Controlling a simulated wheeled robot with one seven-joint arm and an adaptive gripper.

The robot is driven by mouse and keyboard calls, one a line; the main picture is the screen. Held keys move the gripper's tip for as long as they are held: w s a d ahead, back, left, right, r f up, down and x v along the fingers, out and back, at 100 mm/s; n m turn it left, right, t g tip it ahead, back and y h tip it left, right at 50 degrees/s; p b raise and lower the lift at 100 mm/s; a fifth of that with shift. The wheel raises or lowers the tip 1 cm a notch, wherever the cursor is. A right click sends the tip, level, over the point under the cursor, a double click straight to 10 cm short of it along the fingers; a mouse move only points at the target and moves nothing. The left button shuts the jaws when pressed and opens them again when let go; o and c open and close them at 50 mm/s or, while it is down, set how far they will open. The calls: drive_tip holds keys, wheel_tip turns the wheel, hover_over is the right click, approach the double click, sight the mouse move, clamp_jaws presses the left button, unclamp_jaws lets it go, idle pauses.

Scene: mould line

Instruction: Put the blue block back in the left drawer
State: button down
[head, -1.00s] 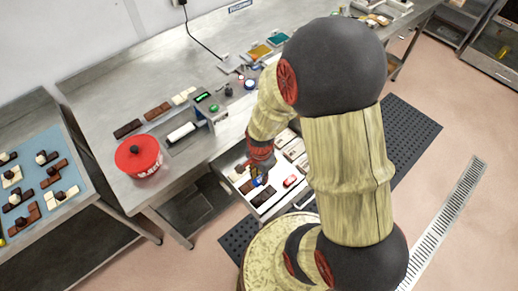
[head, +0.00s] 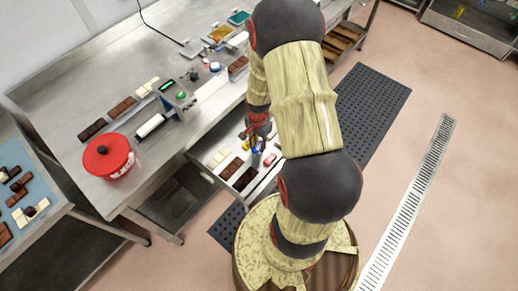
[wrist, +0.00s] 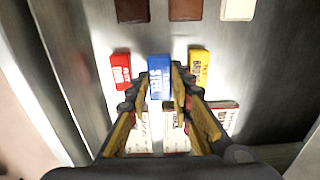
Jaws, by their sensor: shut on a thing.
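The blue block (wrist: 160,76) has white lettering and stands between the fingertips of my gripper (wrist: 158,90) in the wrist view. My gripper is shut on it. It also shows as a small blue patch (head: 255,144) below my gripper (head: 256,135) in the head view. An open drawer (wrist: 265,60) with a bare metal floor lies beneath. A red block (wrist: 120,71) is to the left of the blue one and a yellow block (wrist: 199,67) to the right. I cannot tell whether the blue block touches the drawer floor.
Dark, brown and white bars lie in the drawer, and white labelled packs (wrist: 175,138) lie partly behind my fingers. A red-lidded tub (head: 108,157) and a small device with a green button (head: 180,95) stand on the bench above. Bare metal shows right of the yellow block.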

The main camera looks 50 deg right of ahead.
sight(259, 146)
drive_tip(key=shift+d+f+b, duration=0.15)
drive_tip(key=shift+f+b, duration=0.1)
drive_tip(key=shift+f, duration=0.65)
drive_tip(key=shift+d+f+b, duration=0.1)
drive_tip(key=shift+f+b, duration=0.15)
drive_tip(key=shift+f, duration=0.65)
drive_tip(key=shift+f, duration=0.1)
drive_tip(key=c, duration=1.7)
unclamp_jaws()
drive_tip(key=shift+o, duration=0.6)
